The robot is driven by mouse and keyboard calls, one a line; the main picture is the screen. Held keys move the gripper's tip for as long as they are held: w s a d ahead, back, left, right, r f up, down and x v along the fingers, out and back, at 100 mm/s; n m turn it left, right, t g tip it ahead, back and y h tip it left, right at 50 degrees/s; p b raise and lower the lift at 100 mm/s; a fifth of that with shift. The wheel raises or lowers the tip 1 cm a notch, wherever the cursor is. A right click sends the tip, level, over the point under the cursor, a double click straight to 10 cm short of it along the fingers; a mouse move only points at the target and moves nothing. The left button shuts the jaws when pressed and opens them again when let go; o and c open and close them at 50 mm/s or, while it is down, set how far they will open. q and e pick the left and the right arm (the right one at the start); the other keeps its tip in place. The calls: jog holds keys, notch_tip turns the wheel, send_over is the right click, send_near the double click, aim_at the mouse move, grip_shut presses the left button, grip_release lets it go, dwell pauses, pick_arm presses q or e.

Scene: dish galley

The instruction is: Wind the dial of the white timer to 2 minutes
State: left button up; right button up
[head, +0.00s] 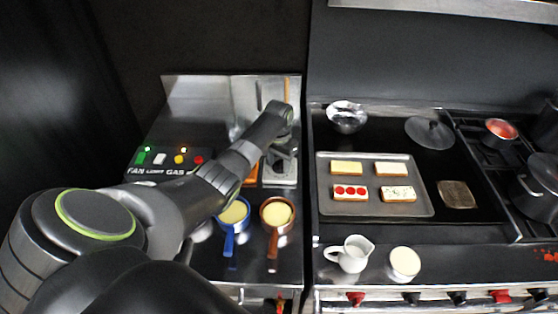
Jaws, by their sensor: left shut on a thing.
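My left arm reaches in from the left, across the steel counter. Its gripper (284,168) points down at the back right of that counter, over a pale grey patch. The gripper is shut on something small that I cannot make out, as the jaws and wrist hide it. I cannot clearly see a white timer or its dial; either may be hidden under the gripper. My right gripper is not in view.
A blue pan (233,214) and a brown pan (277,213) stand just in front of the gripper. A switch panel (150,172) is at left. Right are a tray (422,206) of slices, a white jug (351,254) and a round cream-topped thing (405,262).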

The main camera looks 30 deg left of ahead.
pick_arm(q)
jog(key=shift+w+m, duration=0.1)
jog(key=shift+m, duration=0.2)
jog(key=o, duration=1)
jog(key=shift+r, duration=0.1)
notch_tip(320, 180, up, 11)
jog(key=b, duration=0.2)
notch_tip(320, 180, up, 5)
jog(key=p, duration=0.3)
send_over(279, 162)
jog(key=shift+a+r+p, duration=0.1)
jog(key=shift+r+p, duration=0.3)
jog(key=shift+r, duration=0.25)
